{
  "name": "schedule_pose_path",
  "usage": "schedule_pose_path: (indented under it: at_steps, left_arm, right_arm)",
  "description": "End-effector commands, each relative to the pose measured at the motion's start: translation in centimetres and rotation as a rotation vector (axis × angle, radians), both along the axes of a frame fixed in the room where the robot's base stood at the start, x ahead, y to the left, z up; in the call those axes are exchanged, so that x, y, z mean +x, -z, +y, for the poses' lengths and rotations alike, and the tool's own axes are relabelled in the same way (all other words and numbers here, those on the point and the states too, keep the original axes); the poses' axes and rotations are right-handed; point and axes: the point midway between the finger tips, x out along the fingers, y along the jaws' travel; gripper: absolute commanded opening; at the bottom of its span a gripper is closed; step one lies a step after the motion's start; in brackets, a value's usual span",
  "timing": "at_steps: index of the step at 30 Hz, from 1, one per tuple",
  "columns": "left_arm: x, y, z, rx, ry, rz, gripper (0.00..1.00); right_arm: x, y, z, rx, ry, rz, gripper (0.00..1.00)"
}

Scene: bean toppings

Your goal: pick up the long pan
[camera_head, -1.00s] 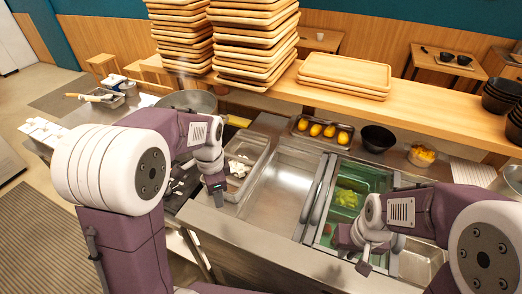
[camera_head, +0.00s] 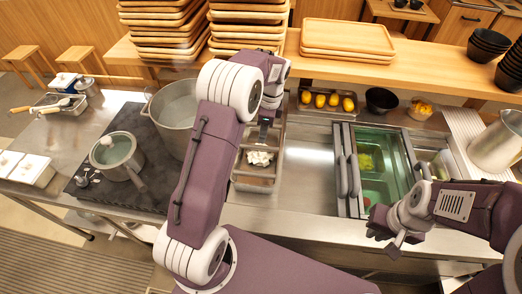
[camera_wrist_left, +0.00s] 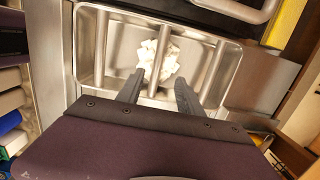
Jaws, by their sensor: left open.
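A long steel pan (camera_head: 255,186) with cross bars and white chunks in it sits in the counter, left of the empty steel well. In the left wrist view the pan (camera_wrist_left: 90,58) lies below my gripper, with the white chunks (camera_wrist_left: 158,60) near its middle. My left gripper (camera_head: 265,138) is over the pan; in its wrist view its open fingers (camera_wrist_left: 158,90) stand either side of a cross bar. I cannot tell whether they touch it. My right gripper (camera_head: 383,240) hangs over the counter's front edge at the right; whether it is open is unclear.
A lidded pot (camera_head: 118,155) and a large pot (camera_head: 176,112) stand on the dark hob at left. A tray of yellow items (camera_head: 328,102) and a black bowl (camera_head: 382,100) are behind.

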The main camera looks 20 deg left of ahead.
Motion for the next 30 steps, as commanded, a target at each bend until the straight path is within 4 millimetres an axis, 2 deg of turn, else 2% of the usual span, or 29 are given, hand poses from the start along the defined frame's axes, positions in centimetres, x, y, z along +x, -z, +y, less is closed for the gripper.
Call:
schedule_pose_path:
  at_steps: [8, 14, 18, 21, 29, 30]
  left_arm:
    - [-0.3, 3.4, 0.5, 0.000, -0.001, 0.003, 0.44]
    - [-0.3, 4.3, 0.6, 0.001, -0.001, 0.002, 0.44]
    - [-0.9, 6.8, 0.9, 0.000, -0.002, 0.006, 0.44]
    - [-0.8, 8.4, 1.0, 0.000, -0.001, 0.002, 0.44]
    - [-0.8, 9.0, 1.1, -0.001, -0.001, -0.001, 0.44]
    - [-0.8, 9.0, 1.1, -0.001, -0.001, -0.001, 0.35]
  right_arm:
    - [0.0, -0.6, 0.0, 0.000, 0.000, 0.000, 0.12]
    - [0.0, -0.9, 0.0, 0.000, 0.000, 0.000, 0.12]
    - [0.0, -1.9, 0.0, 0.000, 0.000, 0.000, 0.12]
    - [0.0, -2.0, 0.0, 0.000, 0.000, 0.000, 0.12]
    - [0.0, -1.9, 0.0, 0.000, 0.000, 0.000, 0.12]
    - [0.0, -1.9, 0.0, 0.000, 0.000, 0.000, 0.12]
